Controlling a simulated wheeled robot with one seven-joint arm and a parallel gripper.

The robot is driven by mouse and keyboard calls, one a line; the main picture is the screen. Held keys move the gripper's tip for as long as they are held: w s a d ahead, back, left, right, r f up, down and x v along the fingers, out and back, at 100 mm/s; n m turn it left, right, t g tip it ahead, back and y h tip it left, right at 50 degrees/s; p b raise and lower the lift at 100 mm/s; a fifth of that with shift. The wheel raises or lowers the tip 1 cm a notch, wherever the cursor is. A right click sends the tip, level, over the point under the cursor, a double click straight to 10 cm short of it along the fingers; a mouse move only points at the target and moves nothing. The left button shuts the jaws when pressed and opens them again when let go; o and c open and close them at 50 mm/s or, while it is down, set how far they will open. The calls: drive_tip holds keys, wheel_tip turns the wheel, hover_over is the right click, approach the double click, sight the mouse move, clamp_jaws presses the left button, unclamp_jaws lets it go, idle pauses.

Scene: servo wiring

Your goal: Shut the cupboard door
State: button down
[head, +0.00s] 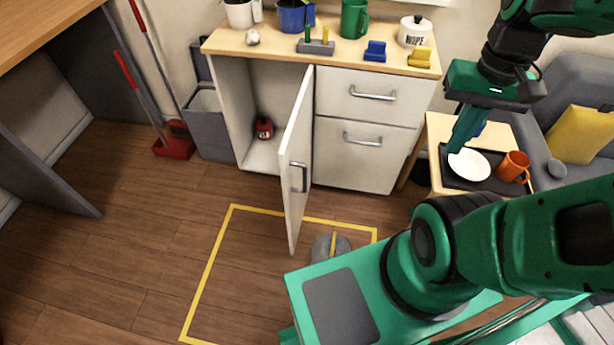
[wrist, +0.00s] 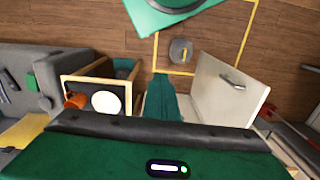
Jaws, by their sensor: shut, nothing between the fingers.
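The cupboard door (head: 298,160) is white with a metal handle (head: 299,177) and stands wide open, swung out from the left bay of the low white cupboard (head: 227,95). It also shows in the wrist view (wrist: 222,95), right of the fingers. My gripper (head: 457,148) is shut and empty, pointing down to the right of the cupboard, in front of the small side table in the head view. It is well apart from the door there. In the wrist view my green fingers (wrist: 162,82) show at the middle, left of the door.
A red jar (head: 264,128) stands inside the open bay. The side table holds a tray with a white plate (head: 469,164) and an orange mug (head: 514,166). A grey object (head: 329,247) sits on the floor near the door's lower edge. Floor left of the door is clear.

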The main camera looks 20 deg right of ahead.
drive_tip(key=w+a+f+m+y, duration=0.35)
drive_tip(key=w+f, duration=0.25)
drive_tip(key=w, duration=0.2)
drive_tip(key=w+a+f+m+y, duration=0.2)
drive_tip(key=w+f+m, duration=0.3)
drive_tip(key=w, duration=0.4)
drive_tip(key=w+a+f+m+y, duration=0.2)
drive_tip(key=w+f+m+y, duration=0.1)
drive_tip(key=w+f, duration=0.4)
drive_tip(key=a+r+x, duration=0.2)
drive_tip(key=x, duration=1)
drive_tip(key=shift+a, duration=0.25)
drive_tip(key=shift+w+f+n, duration=0.1)
drive_tip(key=shift+n, duration=0.15)
